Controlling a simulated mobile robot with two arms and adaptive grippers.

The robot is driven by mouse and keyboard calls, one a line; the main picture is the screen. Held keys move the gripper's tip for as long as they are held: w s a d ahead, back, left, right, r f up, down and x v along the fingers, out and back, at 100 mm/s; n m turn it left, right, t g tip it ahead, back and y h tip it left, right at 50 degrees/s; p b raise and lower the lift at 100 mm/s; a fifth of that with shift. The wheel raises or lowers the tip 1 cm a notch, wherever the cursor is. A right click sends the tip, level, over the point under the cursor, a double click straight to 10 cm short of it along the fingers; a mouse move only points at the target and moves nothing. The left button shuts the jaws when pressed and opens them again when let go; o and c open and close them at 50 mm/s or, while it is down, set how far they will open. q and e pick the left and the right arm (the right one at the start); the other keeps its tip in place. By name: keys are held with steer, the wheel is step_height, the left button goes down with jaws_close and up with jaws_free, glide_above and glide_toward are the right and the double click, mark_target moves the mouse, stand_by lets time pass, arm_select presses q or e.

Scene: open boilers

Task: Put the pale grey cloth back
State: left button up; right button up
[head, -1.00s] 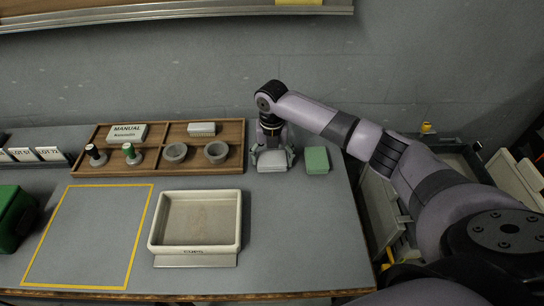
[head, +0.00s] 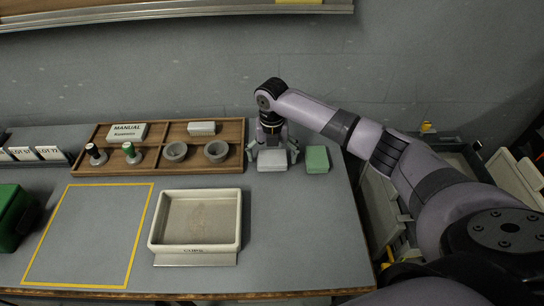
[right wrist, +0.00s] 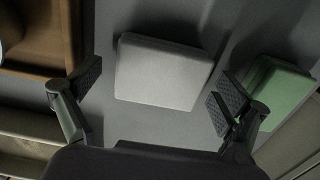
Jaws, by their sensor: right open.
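The pale grey cloth (head: 272,161) lies as a folded block on the table, between the wooden tray and a green cloth (head: 317,159). In the right wrist view the pale grey cloth (right wrist: 163,72) lies flat beyond the fingertips, with clear space on both sides. My right gripper (head: 272,150) is above the cloth, open, with its fingers spread apart. My left gripper is not in view.
The wooden tray (head: 188,122) holds a manual block, two stamps, two grey bowls and a pale block. A cream tray (head: 239,205) stands in front. A yellow outlined area (head: 85,235) is empty. A green bin (head: 12,215) is at left.

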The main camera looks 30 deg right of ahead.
mark_target(272, 157)
step_height(272, 157, up, 12)
steer(key=shift+b, duration=0.3)
stand_by(0.4)
